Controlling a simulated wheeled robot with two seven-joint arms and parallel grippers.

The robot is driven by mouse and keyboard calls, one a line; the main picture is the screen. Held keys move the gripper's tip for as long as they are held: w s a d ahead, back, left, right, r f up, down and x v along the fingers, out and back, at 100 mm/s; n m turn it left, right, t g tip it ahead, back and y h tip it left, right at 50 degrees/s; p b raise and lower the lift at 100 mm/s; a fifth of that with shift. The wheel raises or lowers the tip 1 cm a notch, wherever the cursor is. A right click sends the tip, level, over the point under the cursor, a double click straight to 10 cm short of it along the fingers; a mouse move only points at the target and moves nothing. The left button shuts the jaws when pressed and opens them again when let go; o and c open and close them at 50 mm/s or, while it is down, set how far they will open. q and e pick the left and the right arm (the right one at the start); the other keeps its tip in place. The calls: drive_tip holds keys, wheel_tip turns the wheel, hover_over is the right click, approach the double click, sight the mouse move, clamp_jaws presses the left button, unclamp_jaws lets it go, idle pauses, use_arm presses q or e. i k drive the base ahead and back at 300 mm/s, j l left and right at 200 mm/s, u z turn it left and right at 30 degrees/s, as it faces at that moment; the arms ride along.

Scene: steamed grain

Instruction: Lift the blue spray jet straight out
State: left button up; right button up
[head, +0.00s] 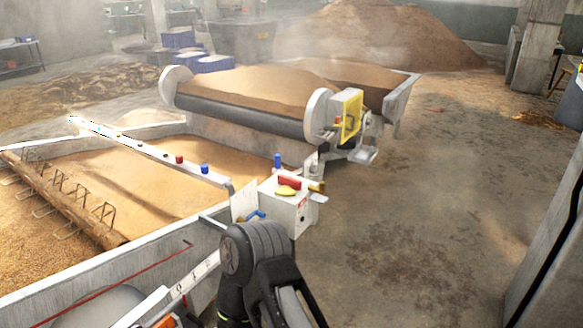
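A small blue jet (204,168) stands upright on the white bar (140,150) that crosses the grain bed, close to a red jet (179,159). A second small upright blue piece (277,160) shows just behind the white box (292,208) at the bed's corner; I cannot tell which blue piece is the spray jet. A dark arm part of mine rises at the bottom centre, in front of the bed's near wall. No gripper fingers show on it, and nothing of mine touches either blue piece.
The white box carries a red piece (289,182) and a yellow piece (285,192). A roller conveyor (240,118) heaped with grain stands behind the bed. A barbed wooden beam (62,198) lies across the grain at left. The floor (420,200) at right is clear.

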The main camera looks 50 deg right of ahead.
sight(204, 168)
drive_tip(key=z, duration=1)
drive_tip(key=i+l+u, duration=0.1)
drive_tip(key=u, duration=0.35)
drive_tip(key=i+l+u, duration=0.1)
drive_tip(key=u, duration=0.35)
drive_tip(key=l+u, duration=0.2)
drive_tip(key=u, duration=0.25)
drive_tip(key=l+u, duration=0.2)
drive_tip(key=u, duration=0.25)
drive_tip(key=l+u, duration=0.15)
drive_tip(key=l, duration=0.35)
drive_tip(key=l+u, duration=0.1)
drive_tip(key=l, duration=0.4)
drive_tip(key=l+u, duration=0.15)
drive_tip(key=l, duration=0.35)
drive_tip(key=k+l+u, duration=0.15)
drive_tip(key=l, duration=0.35)
drive_tip(key=l+u, duration=0.15)
drive_tip(key=l, duration=0.35)
drive_tip(key=k+l+u, duration=0.1)
drive_tip(key=l, duration=0.35)
drive_tip(key=k+l, duration=0.1)
drive_tip(key=l, duration=0.45)
drive_tip(key=k, duration=0.05)
